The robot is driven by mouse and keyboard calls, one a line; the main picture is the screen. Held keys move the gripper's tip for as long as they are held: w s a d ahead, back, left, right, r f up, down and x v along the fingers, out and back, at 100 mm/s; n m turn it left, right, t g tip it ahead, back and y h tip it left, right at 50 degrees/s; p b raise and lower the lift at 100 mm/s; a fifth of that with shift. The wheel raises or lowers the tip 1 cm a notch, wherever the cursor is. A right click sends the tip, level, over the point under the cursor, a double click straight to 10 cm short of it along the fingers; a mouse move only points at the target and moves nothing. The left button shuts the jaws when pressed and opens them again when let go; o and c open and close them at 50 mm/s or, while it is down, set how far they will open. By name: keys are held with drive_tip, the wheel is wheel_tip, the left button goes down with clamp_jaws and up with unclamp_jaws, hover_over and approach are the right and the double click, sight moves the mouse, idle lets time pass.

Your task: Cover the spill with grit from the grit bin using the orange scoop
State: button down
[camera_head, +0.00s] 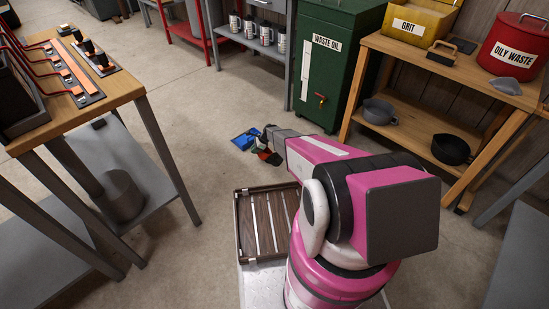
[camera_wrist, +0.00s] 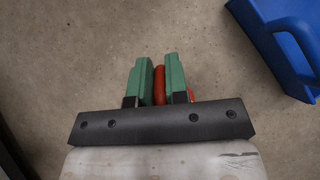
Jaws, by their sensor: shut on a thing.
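My gripper (camera_wrist: 159,62) has green fingers shut on a red-orange handle (camera_wrist: 159,86), low over the concrete floor. The rest of this held piece is mostly hidden by the gripper, so I cannot tell for sure that it is the orange scoop. In the head view my gripper (camera_head: 267,146) is beyond my pink arm, with a bit of red below it. The yellow grit bin (camera_head: 407,26), labelled GRIT, stands on the wooden bench at the upper right. I cannot make out a spill in either view.
A blue scoop-like piece (camera_head: 245,139) lies on the floor beside my gripper. The green waste oil cabinet (camera_head: 322,80) stands behind. A brush (camera_head: 442,54), a grey piece (camera_head: 506,86) and a red oily waste can (camera_head: 516,45) are on the wooden bench (camera_head: 425,65). A workbench (camera_head: 125,85) stands left.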

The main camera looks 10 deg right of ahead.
drive_tip(key=shift+d+r, duration=0.2)
drive_tip(key=shift+d, duration=0.05)
idle(0.3)
drive_tip(key=shift+d+r+y, duration=0.1)
drive_tip(key=shift+d+y, duration=0.6)
drive_tip(key=shift+y, duration=0.4)
idle(0.6)
drive_tip(key=shift+d+r+y+p, duration=0.4)
drive_tip(key=shift+d+r+y, duration=0.1)
drive_tip(key=shift+r+y, duration=0.25)
idle(1.2)
drive_tip(key=shift+a+f, duration=0.1)
drive_tip(key=shift+f, duration=0.05)
